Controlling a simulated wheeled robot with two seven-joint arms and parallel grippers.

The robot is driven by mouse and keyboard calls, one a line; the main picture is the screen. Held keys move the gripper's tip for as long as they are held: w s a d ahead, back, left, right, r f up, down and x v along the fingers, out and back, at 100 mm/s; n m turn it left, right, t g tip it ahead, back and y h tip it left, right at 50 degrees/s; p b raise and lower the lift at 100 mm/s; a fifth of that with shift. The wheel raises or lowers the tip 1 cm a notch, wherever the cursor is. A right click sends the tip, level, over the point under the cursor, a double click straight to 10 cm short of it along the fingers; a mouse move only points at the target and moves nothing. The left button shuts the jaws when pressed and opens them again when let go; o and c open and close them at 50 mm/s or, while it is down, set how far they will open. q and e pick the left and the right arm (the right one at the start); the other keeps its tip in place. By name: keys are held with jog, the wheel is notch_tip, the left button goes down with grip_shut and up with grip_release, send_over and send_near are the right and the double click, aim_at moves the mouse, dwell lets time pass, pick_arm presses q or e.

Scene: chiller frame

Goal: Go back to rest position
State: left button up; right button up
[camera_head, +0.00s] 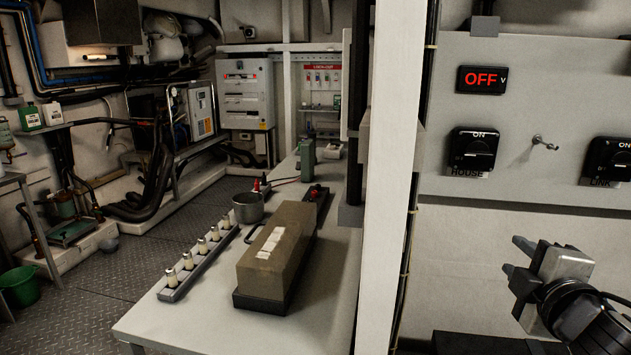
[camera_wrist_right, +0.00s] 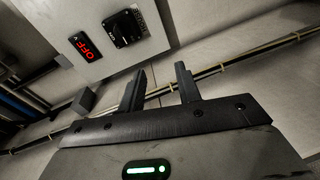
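My right gripper (camera_head: 516,257) is at the lower right of the head view, in front of the white wall below the switch panel. In the right wrist view its two fingers (camera_wrist_right: 159,84) stand apart with nothing between them. It touches no switch. The grey panel (camera_head: 540,100) carries a red OFF display (camera_head: 486,80), a black HOUSE switch (camera_head: 473,150) and a black LINK switch (camera_head: 607,161), partly cut off at the right edge. The right wrist view shows the OFF display (camera_wrist_right: 85,45) and one black switch (camera_wrist_right: 126,27). My left gripper is not in view.
A white post (camera_head: 390,180) stands left of the panel. Beyond it, a bench (camera_head: 200,325) holds a brown box (camera_head: 278,250), a metal pot (camera_head: 248,207) and a strip of small fittings (camera_head: 200,262). A small metal hook (camera_head: 545,142) sticks out between the switches.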

jog(key=s+a+f+m+g+y, duration=0.2)
jog(key=a+f, duration=0.1)
jog(key=f, duration=0.6)
jog(key=s+a+f+m+g+y, duration=0.1)
jog(key=s+a+f+m+y, duration=0.2)
jog(key=f, duration=0.6)
jog(key=s+a+f+m+g, duration=0.1)
jog(key=s+a+f+m, duration=0.2)
jog(key=s+a+f, duration=0.2)
jog(key=s+a+f+m+g, duration=0.2)
jog(key=s+a+f+m, duration=0.2)
jog(key=s+f, duration=0.5)
jog(key=shift+s+a+f, duration=0.3)
jog(key=shift+a+f, duration=0.5)
jog(key=shift+f, duration=0.1)
